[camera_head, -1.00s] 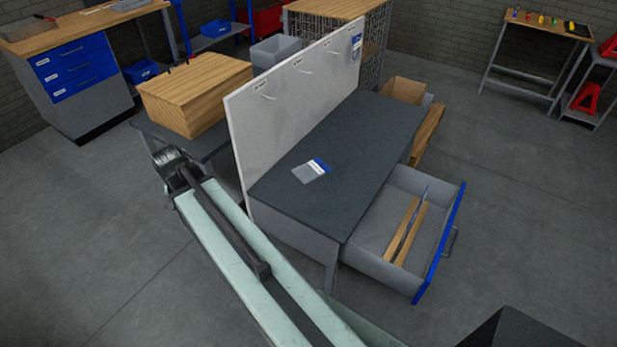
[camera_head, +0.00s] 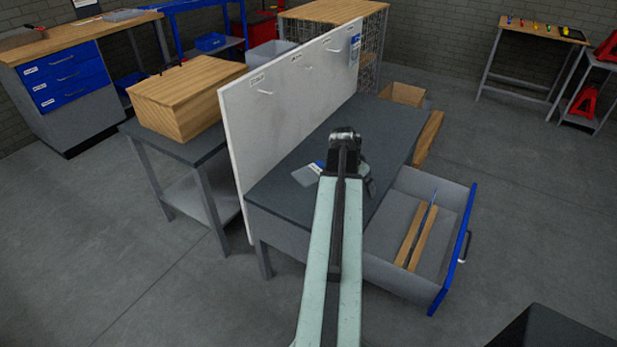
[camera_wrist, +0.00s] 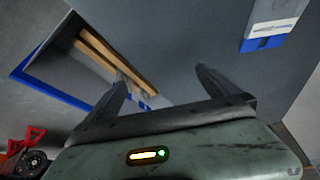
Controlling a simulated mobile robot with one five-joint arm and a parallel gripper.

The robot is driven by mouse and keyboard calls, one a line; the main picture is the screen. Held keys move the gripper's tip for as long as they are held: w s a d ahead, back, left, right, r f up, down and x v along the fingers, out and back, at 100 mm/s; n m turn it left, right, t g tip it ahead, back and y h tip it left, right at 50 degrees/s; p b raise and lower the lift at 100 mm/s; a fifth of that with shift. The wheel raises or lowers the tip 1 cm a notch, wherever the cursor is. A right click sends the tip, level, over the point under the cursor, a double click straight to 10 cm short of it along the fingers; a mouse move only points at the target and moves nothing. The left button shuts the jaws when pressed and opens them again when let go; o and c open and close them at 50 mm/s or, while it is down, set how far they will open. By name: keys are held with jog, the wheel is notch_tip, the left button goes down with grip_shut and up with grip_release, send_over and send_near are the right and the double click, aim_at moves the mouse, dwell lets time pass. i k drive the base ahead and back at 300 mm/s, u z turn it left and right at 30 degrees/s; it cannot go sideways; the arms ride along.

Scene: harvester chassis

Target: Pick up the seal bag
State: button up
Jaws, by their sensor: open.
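The seal bag (camera_head: 305,175), a small grey pouch with a blue and white label, lies flat on the dark bench top (camera_head: 290,193), partly hidden behind my arm in the head view. In the wrist view the bag (camera_wrist: 272,20) is at the top right, beyond and to the right of my fingers. My gripper (camera_wrist: 163,82) is open and empty, its two dark fingers spread apart and not touching the bag. In the head view my forearm hides most of the gripper.
A white panel (camera_head: 285,90) with hooks stands along the bench's left edge; a similar small bag (camera_head: 354,50) hangs at its far end. An open drawer (camera_head: 455,262) with a blue front holds wooden strips (camera_head: 415,240) and a rod. The bench's far part is clear.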

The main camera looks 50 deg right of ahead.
aim_at(307, 175)
jog(key=i, duration=0.85)
